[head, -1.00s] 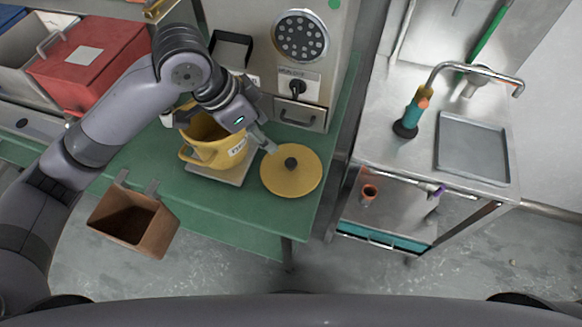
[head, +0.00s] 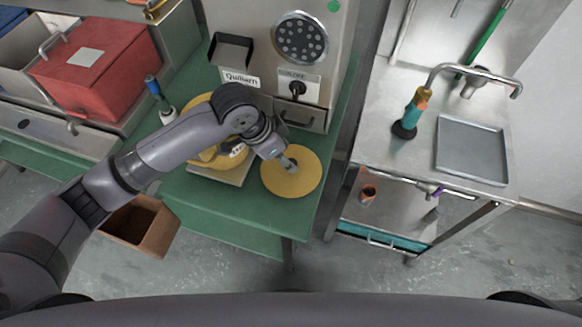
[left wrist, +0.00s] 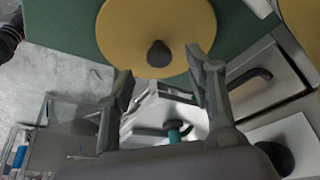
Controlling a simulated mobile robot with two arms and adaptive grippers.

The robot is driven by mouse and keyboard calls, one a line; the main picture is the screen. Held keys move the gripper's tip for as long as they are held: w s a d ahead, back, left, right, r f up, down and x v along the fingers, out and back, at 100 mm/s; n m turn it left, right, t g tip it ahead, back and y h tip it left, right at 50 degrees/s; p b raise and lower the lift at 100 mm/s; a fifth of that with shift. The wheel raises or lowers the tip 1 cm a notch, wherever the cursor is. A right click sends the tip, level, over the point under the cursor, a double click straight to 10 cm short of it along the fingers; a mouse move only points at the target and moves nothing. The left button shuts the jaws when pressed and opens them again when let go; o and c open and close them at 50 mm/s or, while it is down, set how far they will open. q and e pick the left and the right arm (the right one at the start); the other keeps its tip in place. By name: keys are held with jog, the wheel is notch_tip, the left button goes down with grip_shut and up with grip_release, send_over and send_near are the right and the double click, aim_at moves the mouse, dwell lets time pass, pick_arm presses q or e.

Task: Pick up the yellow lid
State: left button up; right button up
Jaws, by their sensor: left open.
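The yellow lid (head: 305,181) is a flat round disc lying on the green table, to the right of the yellow pot (head: 206,157). My left gripper (head: 288,163) is over the lid's upper left part and hides its dark knob in the head view. In the left wrist view the lid (left wrist: 140,22) is at the top, and its dark knob (left wrist: 159,54) shows between and beyond the fingertips. My left gripper (left wrist: 160,72) is open there, with nothing between its fingers. My right gripper is not in view.
The grinder machine (head: 285,75) stands just behind the lid. The pot sits on a scale (head: 240,175), partly behind my left arm. A brown bin (head: 145,225) hangs at the front edge of the green table (head: 225,215). A metal sink cart (head: 385,150) stands to the right.

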pick_arm(q)
jog(key=x, duration=0.4)
jog(key=shift+a+f, duration=0.15)
jog(key=shift+c, duration=0.3)
grip_shut()
